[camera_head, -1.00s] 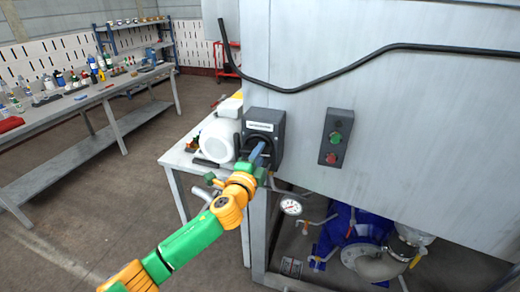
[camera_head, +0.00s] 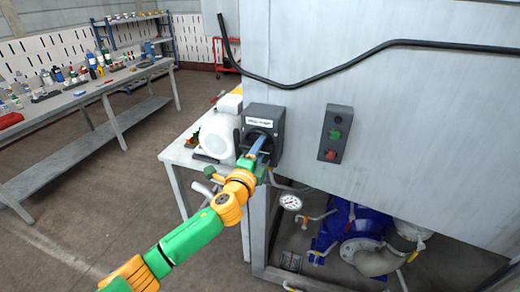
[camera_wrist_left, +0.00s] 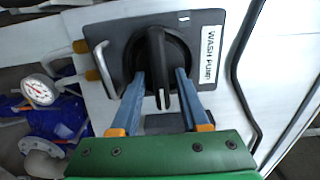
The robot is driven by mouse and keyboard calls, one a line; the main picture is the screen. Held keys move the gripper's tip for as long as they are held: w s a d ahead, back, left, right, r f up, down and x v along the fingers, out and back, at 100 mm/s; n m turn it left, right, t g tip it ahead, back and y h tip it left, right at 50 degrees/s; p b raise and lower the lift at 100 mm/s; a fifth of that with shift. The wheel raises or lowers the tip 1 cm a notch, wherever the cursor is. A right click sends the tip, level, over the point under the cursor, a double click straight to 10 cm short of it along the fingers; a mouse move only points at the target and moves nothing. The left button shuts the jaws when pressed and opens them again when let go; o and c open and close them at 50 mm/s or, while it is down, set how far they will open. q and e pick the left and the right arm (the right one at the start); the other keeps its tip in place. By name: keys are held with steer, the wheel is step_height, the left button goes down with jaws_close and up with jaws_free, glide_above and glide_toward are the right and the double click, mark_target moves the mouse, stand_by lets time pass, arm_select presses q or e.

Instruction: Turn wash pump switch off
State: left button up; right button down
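The wash pump switch is a dark box (camera_head: 277,121) on the side of the grey cabinet, with a white label. In the left wrist view its black rotary knob (camera_wrist_left: 156,58) sits on the dark plate beside a "WASH PUMP" label (camera_wrist_left: 210,55). My left gripper (camera_wrist_left: 161,78) is open, with its blue fingers on either side of the knob's handle and visible gaps between. In the head view my left gripper (camera_head: 259,150) is right in front of the box and hides part of the knob. My right gripper is not in view.
A button box with green and red buttons (camera_head: 335,134) is on the cabinet to the right. A white motor (camera_head: 217,136) stands on a table to the left. A gauge (camera_head: 290,202) and blue pump (camera_head: 352,225) are below. A metal handle (camera_wrist_left: 104,70) projects beside the knob.

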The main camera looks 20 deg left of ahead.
arm_select(q)
steer(key=shift+s, duration=0.1)
steer(key=s, duration=0.7)
steer(key=shift+b, duration=0.35)
steer(key=shift+w+a, duration=0.1)
